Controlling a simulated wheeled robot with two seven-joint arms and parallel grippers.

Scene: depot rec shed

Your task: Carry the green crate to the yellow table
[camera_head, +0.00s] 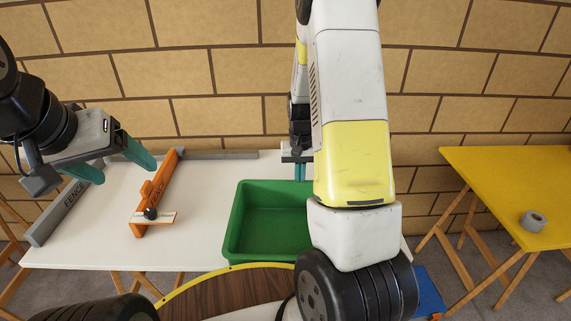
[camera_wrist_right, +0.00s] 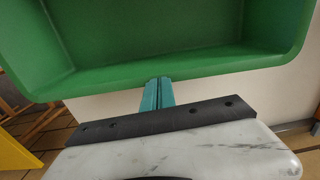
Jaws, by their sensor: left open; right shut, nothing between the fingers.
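The green crate (camera_head: 268,232) stands on the white table in the head view; the part of its inside that shows is empty, and my right arm hides its right side. It also fills the top of the right wrist view (camera_wrist_right: 170,70). The yellow table (camera_head: 510,175) is at the far right. My right gripper (camera_head: 300,178) is shut and empty at the crate's far rim. In the wrist view its fingers (camera_wrist_right: 158,92) overlap the crate's edge; I cannot tell whether they touch. My left gripper (camera_head: 126,172) is open and empty above the white table's left part.
On the white table (camera_head: 195,225) are a grey fence bar (camera_head: 68,212), another along the back, and an orange fence piece (camera_head: 158,195) with a black knob. A grey tape roll (camera_head: 533,221) lies on the yellow table. A blue object (camera_head: 428,290) shows low, right of my arm.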

